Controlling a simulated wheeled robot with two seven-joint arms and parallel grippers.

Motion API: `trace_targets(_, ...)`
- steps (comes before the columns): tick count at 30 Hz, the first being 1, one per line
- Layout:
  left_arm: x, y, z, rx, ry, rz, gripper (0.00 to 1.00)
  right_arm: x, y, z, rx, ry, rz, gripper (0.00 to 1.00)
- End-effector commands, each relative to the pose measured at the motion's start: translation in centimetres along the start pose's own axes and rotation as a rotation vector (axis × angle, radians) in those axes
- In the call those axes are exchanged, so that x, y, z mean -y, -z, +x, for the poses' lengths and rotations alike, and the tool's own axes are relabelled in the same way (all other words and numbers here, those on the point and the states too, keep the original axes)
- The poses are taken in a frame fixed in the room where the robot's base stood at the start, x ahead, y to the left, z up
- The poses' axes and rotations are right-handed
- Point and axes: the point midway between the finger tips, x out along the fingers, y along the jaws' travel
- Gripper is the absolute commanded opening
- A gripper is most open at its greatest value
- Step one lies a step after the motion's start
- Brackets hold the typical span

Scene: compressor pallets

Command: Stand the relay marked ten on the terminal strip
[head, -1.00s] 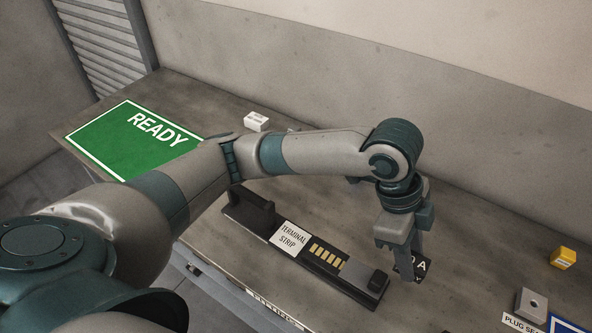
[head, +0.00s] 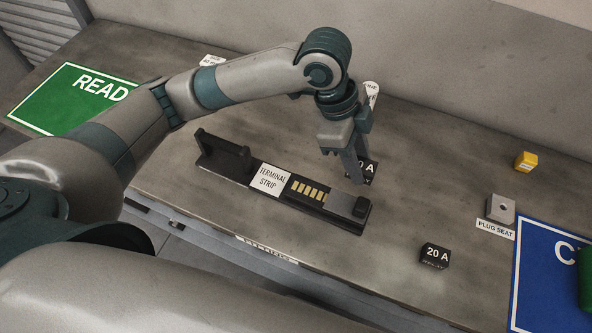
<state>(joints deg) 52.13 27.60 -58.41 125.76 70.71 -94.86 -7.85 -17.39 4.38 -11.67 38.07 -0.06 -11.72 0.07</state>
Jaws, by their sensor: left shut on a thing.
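The terminal strip (head: 212,160) is a long dark bar with a white label, a handle at its left end and several brass contacts. It lies on the bench. My left gripper (head: 353,172) points down just behind the strip's right end, shut on a black relay (head: 368,169). The relay's white marking shows only "0 A"; the fingers hide the rest. I cannot tell whether the relay clears the bench. A second black relay, marked "20 A" (head: 435,256), stands on the bench, right of and in front of the strip. My right gripper is not in view.
A grey plug seat block (head: 500,209) and a yellow block (head: 525,161) stand at the right. A green READY mat (head: 72,97) lies at the left, a blue mat (head: 548,285) at the right. The bench between strip and plug seat is mostly clear.

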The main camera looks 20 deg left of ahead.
Motion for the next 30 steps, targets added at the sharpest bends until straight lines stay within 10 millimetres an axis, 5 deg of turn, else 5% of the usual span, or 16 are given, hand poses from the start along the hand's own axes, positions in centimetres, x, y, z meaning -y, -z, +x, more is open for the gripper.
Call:
trace_targets(8,-1.2,-5.7,0.7,0.004,-0.003,-0.007,0.08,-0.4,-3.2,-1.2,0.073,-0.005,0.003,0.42)
trace_targets(16,-2.1,-10.6,1.5,0.003,-0.002,-0.004,0.08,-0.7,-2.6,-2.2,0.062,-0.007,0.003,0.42)
trace_targets(30,-2.3,-11.7,1.9,0.001,0.0,0.0,0.08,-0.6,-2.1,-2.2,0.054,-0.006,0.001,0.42)
